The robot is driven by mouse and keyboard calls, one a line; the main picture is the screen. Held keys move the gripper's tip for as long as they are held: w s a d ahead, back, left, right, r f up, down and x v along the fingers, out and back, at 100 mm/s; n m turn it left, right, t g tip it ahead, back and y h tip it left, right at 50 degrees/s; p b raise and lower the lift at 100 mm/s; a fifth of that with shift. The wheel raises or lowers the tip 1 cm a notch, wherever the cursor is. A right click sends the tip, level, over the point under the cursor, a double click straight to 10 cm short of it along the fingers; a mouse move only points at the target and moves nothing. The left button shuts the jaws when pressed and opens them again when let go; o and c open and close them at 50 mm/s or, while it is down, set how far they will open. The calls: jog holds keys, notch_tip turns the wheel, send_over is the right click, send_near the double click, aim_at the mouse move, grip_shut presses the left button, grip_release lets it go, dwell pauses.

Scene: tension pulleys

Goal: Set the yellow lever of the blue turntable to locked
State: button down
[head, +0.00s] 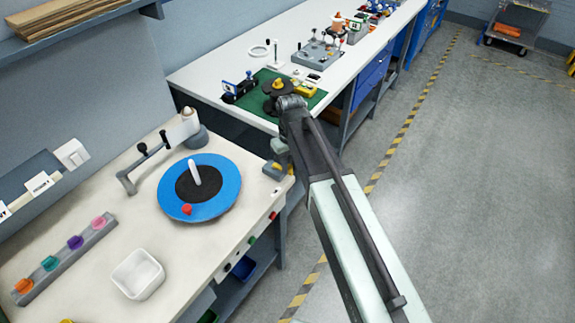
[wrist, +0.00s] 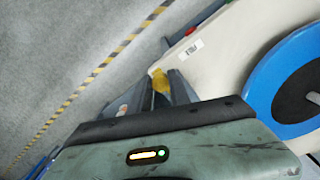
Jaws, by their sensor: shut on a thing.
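The blue turntable (head: 228,182) lies on the near pale bench, with a black centre, a white upright pin and a red knob near its front edge. Part of it shows at the right of the wrist view (wrist: 268,82). The yellow lever (wrist: 160,80) sits at the bench's edge beside the turntable, between my fingertips. My gripper (wrist: 161,88) is shut on it; in the head view my gripper (head: 277,170) is at the bench's right corner. The fingers hide most of the lever, and its setting cannot be read.
A grey arm on a post (head: 190,124) stands behind the turntable. A white bowl (head: 138,274) and a rack of coloured knobs (head: 65,258) are to the left. Buttons line the bench's front (head: 232,267). A second bench with a green mat (head: 262,97) stands beyond.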

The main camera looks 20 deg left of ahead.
jog(key=shift+w+d, duration=0.2)
jog(key=c, duration=1.2)
grip_release()
jog(key=shift+s+a, duration=0.1)
jog(key=shift+a, duration=0.05)
notch_tip(320, 180, up, 8)
jog(key=p, duration=0.8)
jog(key=shift+f, duration=0.1)
